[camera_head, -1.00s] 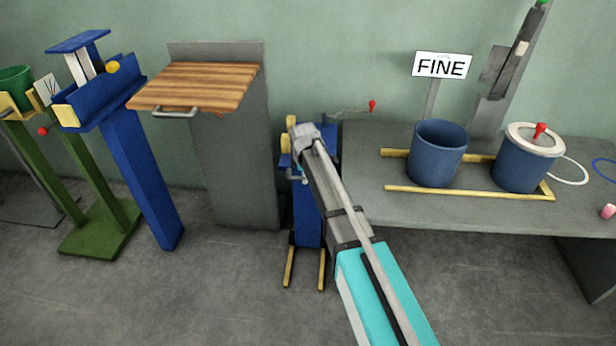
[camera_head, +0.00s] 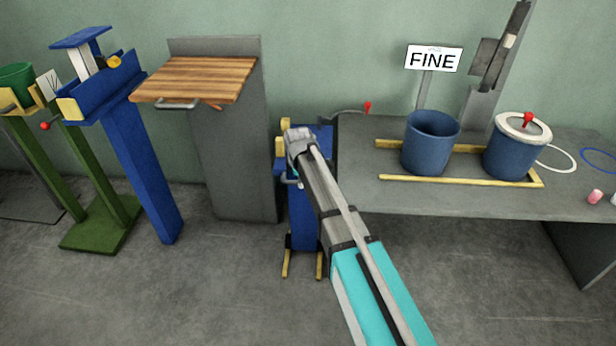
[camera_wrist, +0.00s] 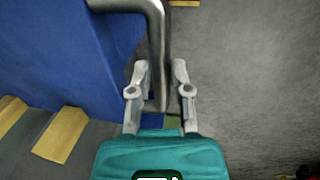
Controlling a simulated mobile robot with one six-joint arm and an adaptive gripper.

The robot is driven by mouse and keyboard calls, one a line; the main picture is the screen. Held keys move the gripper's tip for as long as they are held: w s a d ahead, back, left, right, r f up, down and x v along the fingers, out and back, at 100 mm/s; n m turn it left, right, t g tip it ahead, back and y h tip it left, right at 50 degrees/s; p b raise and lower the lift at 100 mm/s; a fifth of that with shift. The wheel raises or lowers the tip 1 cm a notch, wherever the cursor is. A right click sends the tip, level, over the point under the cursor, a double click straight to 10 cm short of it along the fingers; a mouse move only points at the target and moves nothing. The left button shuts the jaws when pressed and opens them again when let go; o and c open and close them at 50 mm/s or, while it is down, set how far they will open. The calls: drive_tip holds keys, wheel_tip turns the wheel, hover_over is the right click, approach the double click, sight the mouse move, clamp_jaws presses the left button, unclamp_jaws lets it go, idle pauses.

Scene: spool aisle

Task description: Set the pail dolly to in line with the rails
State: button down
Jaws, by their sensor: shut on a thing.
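The blue pail dolly (camera_head: 303,222) stands upright in the gap between the grey cabinet and the bench, partly hidden behind my arm. Yellow bars (camera_head: 286,265) lie on the floor at its foot. In the wrist view its blue side (camera_wrist: 60,55) fills the upper left, with a bent metal handle (camera_wrist: 157,30) beside it. My gripper (camera_wrist: 158,78) is shut on that handle, one finger on each side. Yellow rails (camera_head: 450,181) lie on the bench around two blue pails, one open (camera_head: 430,145) and one lidded (camera_head: 512,155). My arm hides how the dolly's top lines up with them.
The grey bench (camera_head: 440,203) stands right of the dolly, with a FINE sign (camera_head: 434,59) behind the pails. A grey cabinet (camera_head: 235,165) with a wooden top is close on the left. Blue and green stands are farther left. The floor in front is clear.

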drive_tip(key=s, duration=0.7)
drive_tip(key=shift+s+a, duration=0.35)
drive_tip(key=shift+s, duration=0.05)
drive_tip(key=c, duration=0.6)
unclamp_jaws()
drive_tip(key=shift+o, duration=0.2)
drive_tip(key=shift+d, duration=0.1)
drive_tip(key=shift+w, duration=0.1)
drive_tip(key=shift+r, duration=0.15)
